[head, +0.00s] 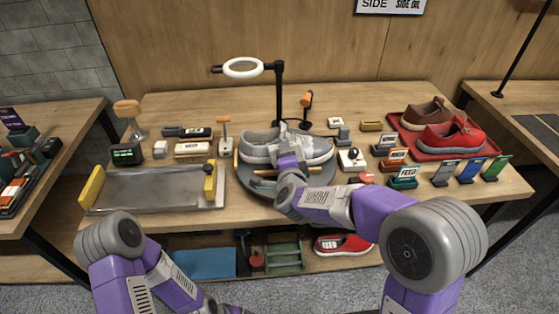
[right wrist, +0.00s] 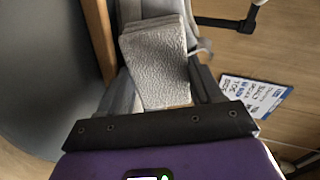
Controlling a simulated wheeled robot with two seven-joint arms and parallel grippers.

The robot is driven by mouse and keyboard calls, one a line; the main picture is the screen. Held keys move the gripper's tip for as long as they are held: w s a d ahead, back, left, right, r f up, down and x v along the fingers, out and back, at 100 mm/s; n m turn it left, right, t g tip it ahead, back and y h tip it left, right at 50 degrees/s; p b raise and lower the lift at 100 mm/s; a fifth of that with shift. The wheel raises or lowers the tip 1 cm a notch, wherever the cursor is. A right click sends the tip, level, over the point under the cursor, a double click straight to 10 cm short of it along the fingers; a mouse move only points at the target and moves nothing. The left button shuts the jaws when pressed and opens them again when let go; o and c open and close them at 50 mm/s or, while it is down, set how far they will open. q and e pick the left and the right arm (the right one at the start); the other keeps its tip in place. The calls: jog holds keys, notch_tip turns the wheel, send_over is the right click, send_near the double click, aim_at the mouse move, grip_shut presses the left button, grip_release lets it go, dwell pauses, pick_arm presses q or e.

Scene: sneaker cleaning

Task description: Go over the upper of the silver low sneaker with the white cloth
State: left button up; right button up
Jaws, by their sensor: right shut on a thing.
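The silver low sneaker (head: 258,148) stands on a dark round turntable (head: 246,181) in the middle of the bench, side-on in the head view. My right gripper (head: 287,152) reaches over the turntable to the near side of the sneaker and partly hides it. In the right wrist view, the white cloth (right wrist: 155,62) is a folded, textured pad between the fingers of my right gripper (right wrist: 163,78), which is shut on it. The cloth is at the sneaker's upper; I cannot tell whether they touch. My left arm is low at the left, and its gripper is out of view.
A black stand with a white ring lamp (head: 243,67) rises behind the sneaker. A metal tray (head: 150,188) lies at left. A red tray (head: 396,128) with brown and red shoes is at right. Several small boxes and labelled holders crowd the bench beside the turntable.

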aim_at(302, 157)
jog(key=shift+d+b, duration=0.5)
jog(key=shift+d, duration=0.7)
jog(key=shift+s+d, duration=0.2)
jog(key=shift+d, duration=0.7)
jog(key=shift+w+a+p, duration=0.15)
jog(key=shift+a+p, duration=0.15)
jog(key=shift+a, duration=0.7)
jog(key=shift+w+a+p, duration=0.1)
jog(key=shift+a+p, duration=0.2)
jog(key=shift+a, duration=0.65)
jog(key=shift+w+a+p, duration=0.15)
jog(key=shift+a+p, duration=0.35)
jog(key=shift+a, duration=1.35)
jog(key=shift+w+a+p, duration=0.1)
jog(key=shift+a+p, duration=0.35)
jog(key=shift+a, duration=1.7)
jog(key=shift+d+b, duration=0.7)
jog(key=shift+d, duration=0.9)
jog(key=shift+s+d+b, duration=0.2)
jog(key=shift+d+b, duration=0.5)
jog(key=shift+d, duration=1.45)
jog(key=shift+s+d, duration=0.15)
jog(key=shift+d, duration=2.05)
